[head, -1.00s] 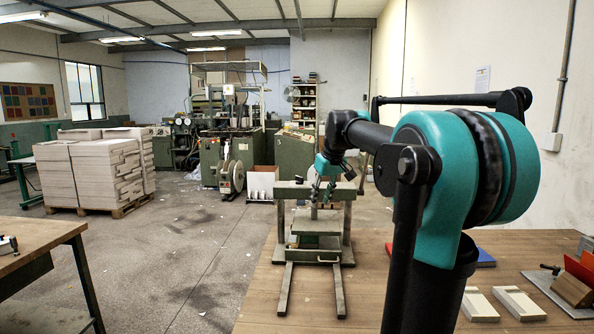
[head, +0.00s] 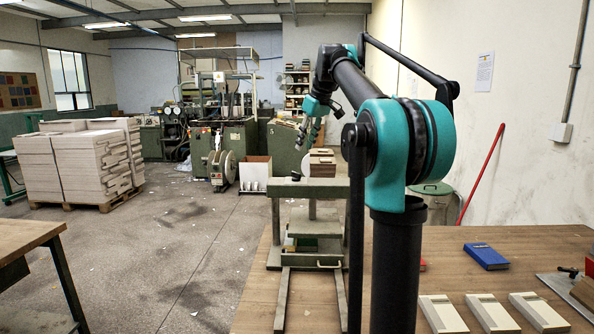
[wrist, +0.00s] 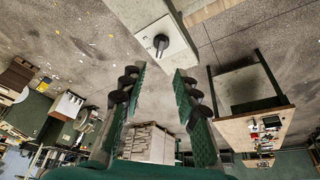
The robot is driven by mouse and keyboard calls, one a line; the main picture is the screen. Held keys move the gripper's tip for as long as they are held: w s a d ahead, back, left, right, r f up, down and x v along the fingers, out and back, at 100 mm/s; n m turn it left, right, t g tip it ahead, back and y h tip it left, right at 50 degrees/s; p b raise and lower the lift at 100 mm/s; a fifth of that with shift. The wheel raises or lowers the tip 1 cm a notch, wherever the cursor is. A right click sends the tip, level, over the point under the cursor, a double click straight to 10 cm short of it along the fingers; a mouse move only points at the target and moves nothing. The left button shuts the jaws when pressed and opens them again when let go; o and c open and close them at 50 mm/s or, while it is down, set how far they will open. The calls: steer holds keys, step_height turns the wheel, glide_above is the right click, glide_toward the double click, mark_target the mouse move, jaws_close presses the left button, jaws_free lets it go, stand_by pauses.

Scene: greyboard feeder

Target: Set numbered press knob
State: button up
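A dark knob (wrist: 161,44) sits on a pale square plate (wrist: 178,54) at the top middle of the wrist view. Any numbers around it are too small to read. My gripper (wrist: 159,74) is open and empty, its two ribbed green fingers spread, with the knob beyond the gap between the tips. In the head view my gripper (head: 309,132) hangs above the grey-green press (head: 289,188), which stands at the table's far edge.
The wooden table (head: 460,266) holds a blue book (head: 486,256) and several pale blocks (head: 490,312) at the right. Stacked boards (head: 80,160) stand on a pallet at the left. The floor (head: 190,240) between is open.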

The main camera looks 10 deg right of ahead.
mark_target(296, 176)
steer(key=x, duration=1.1)
steer(key=shift+a+f, duration=0.1)
jaws_close()
